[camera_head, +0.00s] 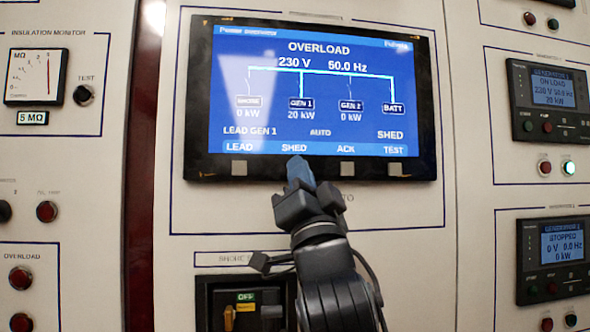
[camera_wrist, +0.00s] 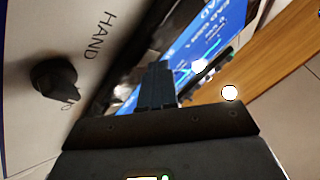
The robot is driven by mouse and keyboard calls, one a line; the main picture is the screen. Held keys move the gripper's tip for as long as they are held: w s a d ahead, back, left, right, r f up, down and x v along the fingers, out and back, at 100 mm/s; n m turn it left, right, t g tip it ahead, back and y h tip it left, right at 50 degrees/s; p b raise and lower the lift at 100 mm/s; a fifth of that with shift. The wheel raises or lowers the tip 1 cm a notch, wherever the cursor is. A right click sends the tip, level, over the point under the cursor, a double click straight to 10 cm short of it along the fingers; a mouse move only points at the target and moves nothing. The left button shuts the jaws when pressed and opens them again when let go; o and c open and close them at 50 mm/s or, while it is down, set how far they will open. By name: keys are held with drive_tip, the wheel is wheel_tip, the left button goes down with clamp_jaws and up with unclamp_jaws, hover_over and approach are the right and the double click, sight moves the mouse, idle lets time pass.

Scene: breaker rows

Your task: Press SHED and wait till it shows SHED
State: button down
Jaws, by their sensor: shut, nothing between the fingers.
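The power manager screen (camera_head: 315,90) is lit blue and reads OVERLOAD, 230 V, 50.0 Hz, with SHED in large letters at its lower right above TEST. Along its bottom edge are the labels LEAD, SHED, ACK and TEST, with grey keys below. The SHED label (camera_head: 294,148) is above my gripper (camera_head: 299,172), whose blue-grey fingertips cover the key under it. The fingers are shut and empty; I cannot tell whether they touch the key. In the wrist view the shut fingers (camera_wrist: 156,86) point toward the tilted screen (camera_wrist: 190,62).
Other keys on the bezel are the LEAD key (camera_head: 239,168), ACK key (camera_head: 347,169) and TEST key (camera_head: 395,169). A breaker (camera_head: 240,305) marked OFF is below. Generator panels (camera_head: 552,88) stand at right. A black knob (camera_wrist: 54,80) near HAND shows in the wrist view.

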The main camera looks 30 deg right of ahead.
drive_tip(key=shift+s, duration=0.1)
drive_tip(key=shift+s+a, duration=0.25)
drive_tip(key=shift+s, duration=0.45)
drive_tip(key=shift+s+a+b, duration=0.15)
drive_tip(key=shift+s+a, duration=0.1)
drive_tip(key=shift+s, duration=0.55)
drive_tip(key=shift+s+a+b, duration=0.2)
drive_tip(key=shift+s+a, duration=0.1)
drive_tip(key=shift+s, duration=0.5)
drive_tip(key=shift+s+a+b, duration=0.15)
drive_tip(key=shift+s+a, duration=0.1)
drive_tip(key=shift+s, duration=0.55)
